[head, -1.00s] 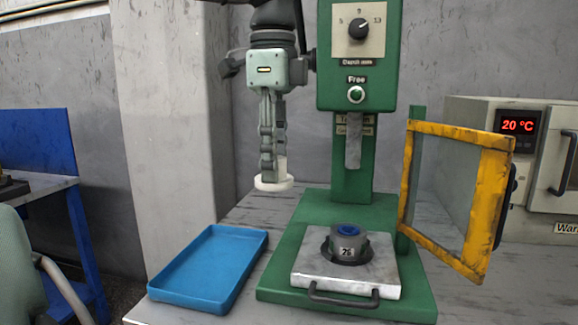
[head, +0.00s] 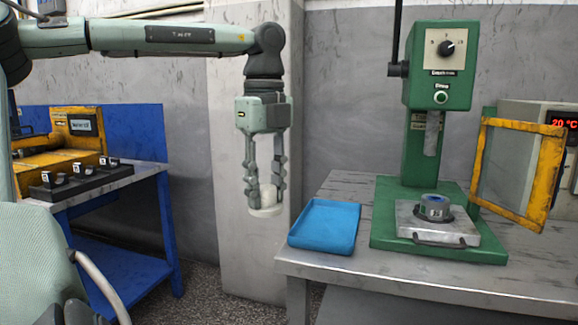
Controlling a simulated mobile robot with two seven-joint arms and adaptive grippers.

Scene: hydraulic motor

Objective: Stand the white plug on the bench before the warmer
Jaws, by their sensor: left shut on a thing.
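My left gripper (head: 265,190) points straight down with its fingers shut on the white plug (head: 265,211), a short pale piece with a wider round base. It holds the plug in the air, left of the grey bench (head: 325,259) and in front of the pale pillar. The warmer (head: 565,133), with a red 20 °C display, is at the far right and cut off by the picture's edge. My right gripper is not in view.
A blue tray (head: 325,226) lies on the bench's left end. A green press (head: 437,110) stands beside it, with a grey part (head: 434,207) on its plate and a yellow-framed guard (head: 518,172) swung open. A blue table (head: 115,190) stands at the left.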

